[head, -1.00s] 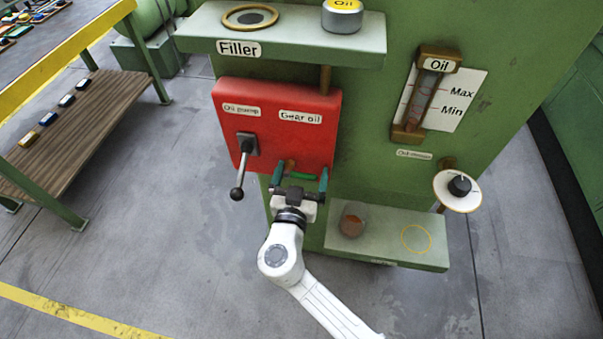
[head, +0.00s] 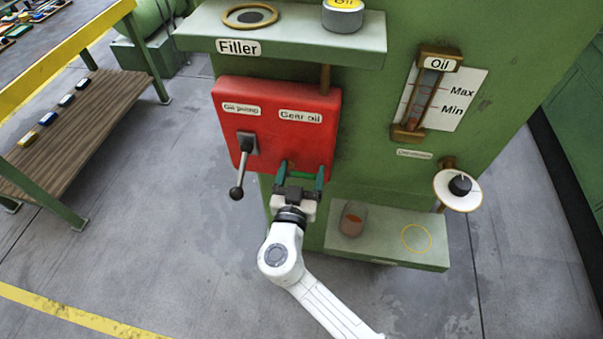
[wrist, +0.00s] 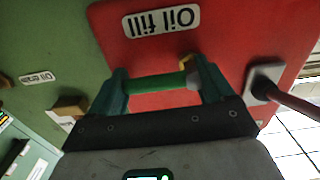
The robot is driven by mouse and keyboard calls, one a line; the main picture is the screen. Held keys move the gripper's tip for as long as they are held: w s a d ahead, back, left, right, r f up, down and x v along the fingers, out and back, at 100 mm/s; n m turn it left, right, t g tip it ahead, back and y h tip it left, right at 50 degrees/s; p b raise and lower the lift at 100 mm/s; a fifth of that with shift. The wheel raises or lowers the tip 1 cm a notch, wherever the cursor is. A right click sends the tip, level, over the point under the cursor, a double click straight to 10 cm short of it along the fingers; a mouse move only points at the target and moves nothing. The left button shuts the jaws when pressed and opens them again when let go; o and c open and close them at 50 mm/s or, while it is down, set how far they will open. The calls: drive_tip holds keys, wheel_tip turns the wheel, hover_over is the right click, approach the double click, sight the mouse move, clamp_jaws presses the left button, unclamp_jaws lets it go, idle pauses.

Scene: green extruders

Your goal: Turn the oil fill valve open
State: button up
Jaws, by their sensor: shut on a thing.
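The oil fill valve shows in the wrist view as a short green handle (wrist: 160,82) with a brass piece (wrist: 187,62) by its right end, in front of the red panel. The upside-down "Oil fill" label (wrist: 161,21) sits on the panel above it. My gripper (wrist: 162,85) has its teal fingers against the two ends of the handle and is shut on it. In the head view my gripper (head: 302,174) is at the lower right edge of the red panel (head: 275,145). There the handle is hard to make out between the fingers.
A green shelf (head: 385,255) with a brownish cup (head: 353,219) is below right.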

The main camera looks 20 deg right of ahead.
sight(288, 153)
drive_tip(key=n+b, duration=0.1)
drive_tip(key=n, duration=0.1)
drive_tip(key=n+b, duration=0.1)
drive_tip(key=n, duration=0.1)
drive_tip(key=shift+a+r+b, duration=0.1)
drive_tip(key=shift+r+b, duration=0.3)
drive_tip(key=n, duration=0.1)
drive_tip(key=r+n+b, duration=0.1)
drive_tip(key=n, duration=0.1)
drive_tip(key=a+n, duration=0.1)
drive_tip(key=n, duration=0.1)
drive_tip(key=shift+w+r, duration=0.3)
drive_tip(key=shift+w, duration=0.05)
drive_tip(key=n, duration=0.3)
drive_tip(key=a+n, duration=0.1)
drive_tip(key=shift+w+r+n, duration=0.35)
drive_tip(key=shift+n, duration=0.05)
drive_tip(key=shift+w+a+n+p, duration=0.15)
drive_tip(key=shift+a+n+p, duration=0.05)
drive_tip(key=shift+n, duration=0.8)
drive_tip(key=shift+w+a+n+p, duration=0.15)
drive_tip(key=shift+a+n, duration=0.05)
drive_tip(key=shift+n, duration=0.8)
drive_tip(key=o, duration=1.4)
